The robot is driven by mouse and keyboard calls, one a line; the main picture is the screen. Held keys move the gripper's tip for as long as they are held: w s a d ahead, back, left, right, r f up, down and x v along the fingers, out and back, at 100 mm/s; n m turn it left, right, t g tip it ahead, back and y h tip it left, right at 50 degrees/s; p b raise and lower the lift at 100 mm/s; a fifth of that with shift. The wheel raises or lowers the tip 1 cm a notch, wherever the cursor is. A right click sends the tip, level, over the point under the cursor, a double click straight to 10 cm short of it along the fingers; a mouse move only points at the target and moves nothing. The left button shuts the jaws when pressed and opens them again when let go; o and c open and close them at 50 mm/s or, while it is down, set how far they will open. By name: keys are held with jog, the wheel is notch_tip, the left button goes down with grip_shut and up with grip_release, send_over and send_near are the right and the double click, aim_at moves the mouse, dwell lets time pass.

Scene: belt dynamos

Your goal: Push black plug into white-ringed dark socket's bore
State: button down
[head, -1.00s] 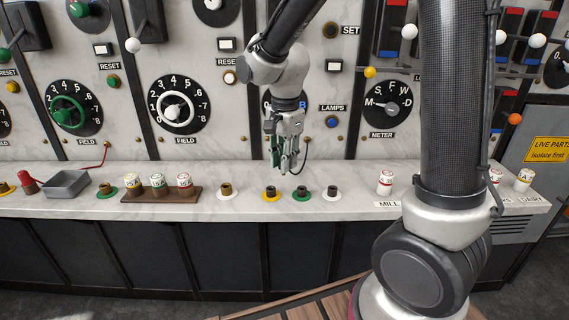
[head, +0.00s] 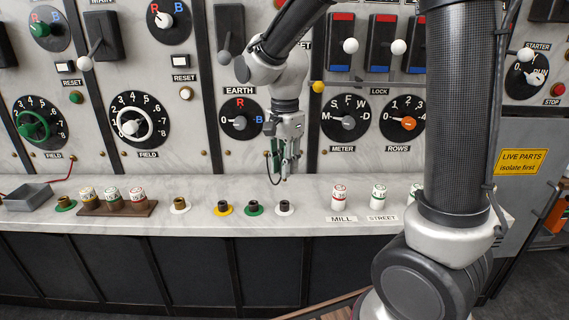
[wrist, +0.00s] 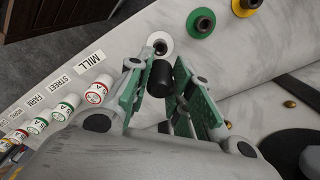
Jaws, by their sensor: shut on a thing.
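My gripper (head: 285,172) points down over the marble ledge, with its green-padded fingers shut on the black plug (wrist: 160,76). In the wrist view my gripper (wrist: 157,70) has the plug between its fingertips, its end towards the white-ringed dark socket (wrist: 160,42). In the head view the white-ringed dark socket (head: 284,208) stands on the ledge almost straight below the fingertips, with a visible gap between. The plug is too small to make out clearly in the head view. In the wrist view the plug is beside the ring's near edge and the dark bore shows beyond it.
A green-ringed socket (head: 254,209), a yellow-ringed socket (head: 223,209) and a white-ringed brass socket (head: 180,205) stand to the left. White labelled pegs, such as the MILL one (head: 338,197), stand to the right. The dial panel rises behind the ledge.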

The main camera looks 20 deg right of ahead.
jog(key=shift+f, duration=2.85)
jog(key=shift+f, duration=1.65)
jog(key=c, duration=1.2)
grip_release()
notch_tip(320, 180, up, 12)
